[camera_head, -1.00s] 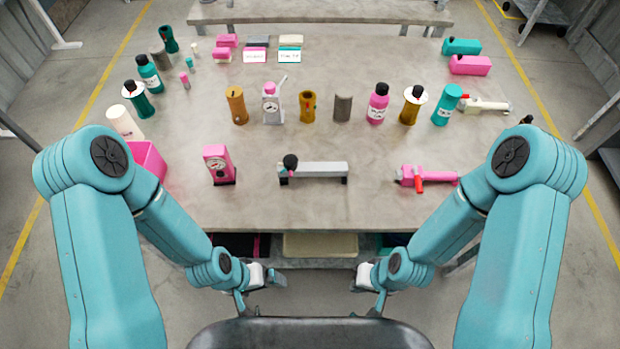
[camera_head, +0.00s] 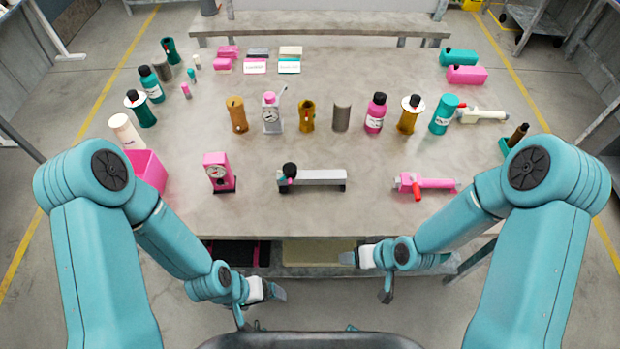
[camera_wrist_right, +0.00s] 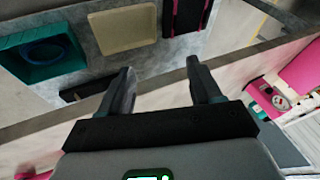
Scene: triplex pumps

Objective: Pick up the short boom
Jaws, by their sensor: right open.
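A grey bar (camera_head: 318,177) on black feet lies across the front middle of the table, with a black ball and a small pink-and-teal part at its left end. It may be the short boom; I cannot be sure. My right gripper (camera_head: 366,272) hangs below and in front of the table's front edge, right of the bar. In the right wrist view, this gripper (camera_wrist_right: 160,85) has its fingers apart with nothing between them. My left gripper (camera_head: 260,304) is also in front of the table, lower, left of the bar. Its fingers look apart and empty.
The table (camera_head: 380,215) has a bare front strip. A pink gauge unit (camera_head: 218,172) stands left of the bar, a pink tool with a red handle (camera_head: 425,184) right of it. Bottles and cylinders stand in a row behind. A teal tray (camera_wrist_right: 45,50) and a beige tray (camera_wrist_right: 122,27) are under the table.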

